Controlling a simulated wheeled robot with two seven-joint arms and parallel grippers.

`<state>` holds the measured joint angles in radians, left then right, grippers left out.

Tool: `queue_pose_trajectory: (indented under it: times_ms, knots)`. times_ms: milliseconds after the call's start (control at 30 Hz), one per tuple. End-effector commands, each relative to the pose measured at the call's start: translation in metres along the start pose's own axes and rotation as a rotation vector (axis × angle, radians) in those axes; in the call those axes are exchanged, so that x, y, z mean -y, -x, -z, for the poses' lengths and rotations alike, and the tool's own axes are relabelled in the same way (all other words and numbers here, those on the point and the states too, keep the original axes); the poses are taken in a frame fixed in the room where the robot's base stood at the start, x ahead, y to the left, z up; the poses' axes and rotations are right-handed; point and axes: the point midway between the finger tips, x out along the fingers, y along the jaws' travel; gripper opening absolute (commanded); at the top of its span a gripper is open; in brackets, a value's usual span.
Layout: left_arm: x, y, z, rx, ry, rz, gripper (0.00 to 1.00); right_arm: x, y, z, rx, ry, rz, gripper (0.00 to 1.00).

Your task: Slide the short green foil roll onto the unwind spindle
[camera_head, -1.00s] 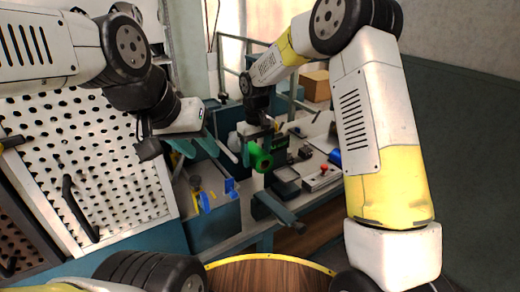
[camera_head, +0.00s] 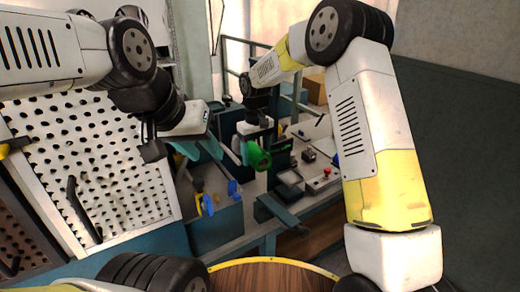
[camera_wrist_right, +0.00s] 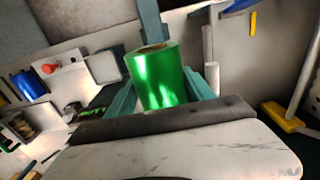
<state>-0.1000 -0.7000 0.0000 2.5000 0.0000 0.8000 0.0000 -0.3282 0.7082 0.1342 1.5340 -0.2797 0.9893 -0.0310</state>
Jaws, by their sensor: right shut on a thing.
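The short green foil roll (camera_head: 257,157) is held above the workbench by my right gripper (camera_head: 257,140). In the right wrist view the roll (camera_wrist_right: 158,78) sits between the two teal fingers, its pale core end facing up in the picture. My right gripper (camera_wrist_right: 160,92) is shut on it. My left gripper (camera_head: 198,149) is empty, its teal fingers apart, to the left of the roll and above the bench's left part. I cannot pick out the unwind spindle for certain; a pale rod (camera_wrist_right: 210,46) stands beyond the roll in the right wrist view.
A panel with a red button (camera_head: 327,172) lies on the bench right of the roll. Blue and yellow parts (camera_head: 207,204) stand at the bench's left. A perforated board (camera_head: 105,170) is at the left. A blue roll (camera_wrist_right: 24,86) shows in the right wrist view.

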Motion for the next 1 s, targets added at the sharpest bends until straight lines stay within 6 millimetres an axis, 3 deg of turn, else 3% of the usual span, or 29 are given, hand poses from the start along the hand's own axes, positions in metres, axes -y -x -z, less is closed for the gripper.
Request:
queue_pose_trajectory:
  times_ms: [1000]
  knots:
    - [0.000, 0.000, 0.000, 0.000, 0.000, 0.000, 0.36, 0.000, 0.000, 0.026, -0.001, 0.000, 0.000, 0.04]
